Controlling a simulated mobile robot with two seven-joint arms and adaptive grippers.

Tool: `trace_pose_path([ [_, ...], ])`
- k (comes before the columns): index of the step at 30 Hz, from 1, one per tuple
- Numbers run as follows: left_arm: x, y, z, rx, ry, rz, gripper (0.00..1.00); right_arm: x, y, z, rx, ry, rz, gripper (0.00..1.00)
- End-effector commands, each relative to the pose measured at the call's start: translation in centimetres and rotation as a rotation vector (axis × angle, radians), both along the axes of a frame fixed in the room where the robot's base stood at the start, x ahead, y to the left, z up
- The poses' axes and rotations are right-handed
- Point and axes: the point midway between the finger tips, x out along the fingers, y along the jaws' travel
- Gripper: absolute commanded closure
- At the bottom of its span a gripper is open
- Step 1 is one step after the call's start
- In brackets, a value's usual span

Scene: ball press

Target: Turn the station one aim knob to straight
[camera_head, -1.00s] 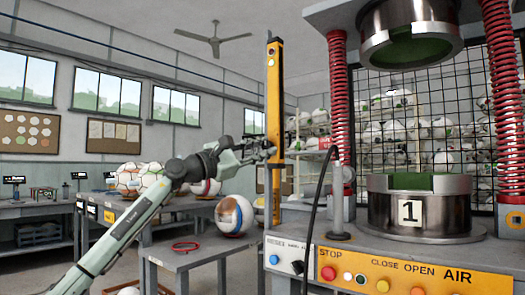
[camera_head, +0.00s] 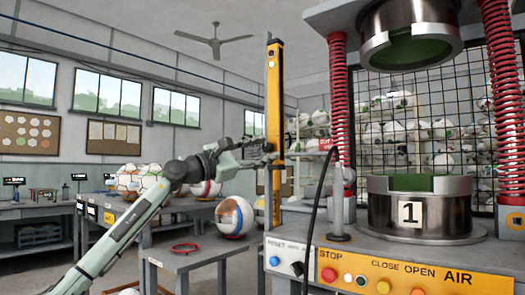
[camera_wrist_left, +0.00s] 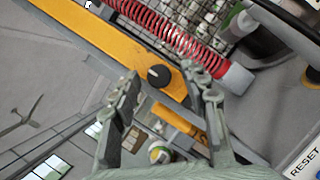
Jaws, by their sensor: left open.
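A round black knob (camera_wrist_left: 158,75) sits on the face of the yellow post (camera_wrist_left: 95,35) in the left wrist view. It appears to be the aim knob; a pointer mark on it is too small to read. The yellow post (camera_head: 274,110) stands upright left of the press in the head view. My left gripper (camera_wrist_left: 162,78) is open, with one fingertip on each side of the knob in the picture; I cannot tell whether they touch it. In the head view my left gripper (camera_head: 268,153) is at the post and hides part of it. My right gripper is not in view.
The press (camera_head: 424,215) marked 1 stands right of the post, with red springs (camera_head: 338,110) beside it. Its yellow panel (camera_head: 400,272) carries several buttons. A black cable (camera_head: 317,200) hangs close by.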

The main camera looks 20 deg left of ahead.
Motion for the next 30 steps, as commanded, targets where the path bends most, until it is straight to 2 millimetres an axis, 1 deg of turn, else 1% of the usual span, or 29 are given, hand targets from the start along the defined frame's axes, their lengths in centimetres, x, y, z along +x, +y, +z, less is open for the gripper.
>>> trace_pose_path([
  [4,-1.3,1.2,-0.6,0.003,0.0,0.004,0.55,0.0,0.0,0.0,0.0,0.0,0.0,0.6],
  [12,-5.8,4.4,-2.2,0.005,0.003,0.003,0.55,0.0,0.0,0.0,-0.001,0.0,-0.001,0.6],
  [15,-7.2,5.4,-2.7,0.003,0.002,0.003,0.55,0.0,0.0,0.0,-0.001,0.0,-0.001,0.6],
  [18,-8.2,6.1,-3.1,0.001,0.002,0.001,0.55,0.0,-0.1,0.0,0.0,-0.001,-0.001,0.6],
  [23,-9.1,6.7,-3.2,0.002,0.001,0.0,0.55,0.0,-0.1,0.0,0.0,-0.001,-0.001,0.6],
  [30,-9.2,6.7,-3.2,0.0,0.0,0.0,0.55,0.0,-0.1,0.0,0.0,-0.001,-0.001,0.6],
])
